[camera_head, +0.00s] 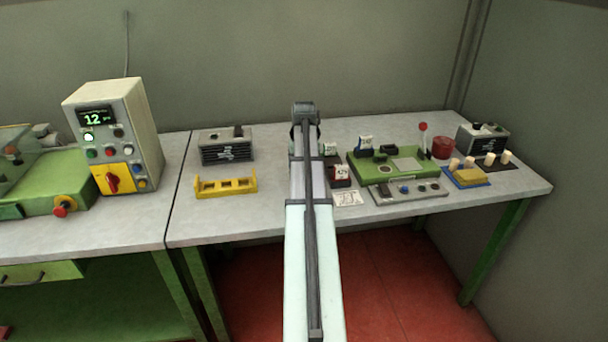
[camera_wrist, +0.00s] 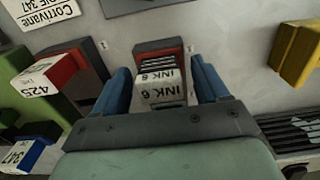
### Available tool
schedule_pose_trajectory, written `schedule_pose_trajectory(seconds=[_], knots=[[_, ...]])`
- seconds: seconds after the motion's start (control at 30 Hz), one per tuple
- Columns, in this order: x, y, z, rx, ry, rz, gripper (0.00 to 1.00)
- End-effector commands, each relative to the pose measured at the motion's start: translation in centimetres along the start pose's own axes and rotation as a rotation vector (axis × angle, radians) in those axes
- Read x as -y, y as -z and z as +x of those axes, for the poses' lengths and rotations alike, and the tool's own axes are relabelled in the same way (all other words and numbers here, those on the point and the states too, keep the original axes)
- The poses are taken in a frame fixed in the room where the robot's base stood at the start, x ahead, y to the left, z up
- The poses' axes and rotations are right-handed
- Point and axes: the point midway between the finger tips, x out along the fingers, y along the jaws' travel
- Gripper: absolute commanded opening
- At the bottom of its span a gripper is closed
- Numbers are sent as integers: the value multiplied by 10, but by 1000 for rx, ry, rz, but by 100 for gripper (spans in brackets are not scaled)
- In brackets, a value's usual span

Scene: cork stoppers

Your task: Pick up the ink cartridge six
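The ink cartridge six (camera_wrist: 160,88) shows in the wrist view as a white-topped block marked "INK 6". It sits in or against a dark holder with a red edge (camera_wrist: 158,47). My gripper (camera_wrist: 165,82) has its two blue fingers on either side of the cartridge, with narrow gaps visible, so it looks open. In the head view, my gripper (camera_head: 305,122) is over the back part of the table, and my arm hides the cartridge there.
A red cartridge marked 425 (camera_wrist: 47,74) and a blue one marked 347 (camera_wrist: 22,156) lie left in the wrist view. A yellow rack (camera_head: 226,187) and a dark vented box (camera_head: 227,147) stand left of my arm. A green device (camera_head: 400,166) stands right.

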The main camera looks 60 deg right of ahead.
Motion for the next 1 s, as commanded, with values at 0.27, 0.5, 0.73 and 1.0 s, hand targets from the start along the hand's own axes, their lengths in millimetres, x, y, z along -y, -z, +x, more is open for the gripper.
schedule_pose_trajectory(seconds=[0.27, 0.5, 0.73, 1.0], knots=[[0, 0, 0, 0, 0, 0, 47], [0, 0, 0, 0, 0, 0, 24], [0, 0, 0, 0, 0, 0, 18], [0, 1, -18, -1, 0, 0, 18]])
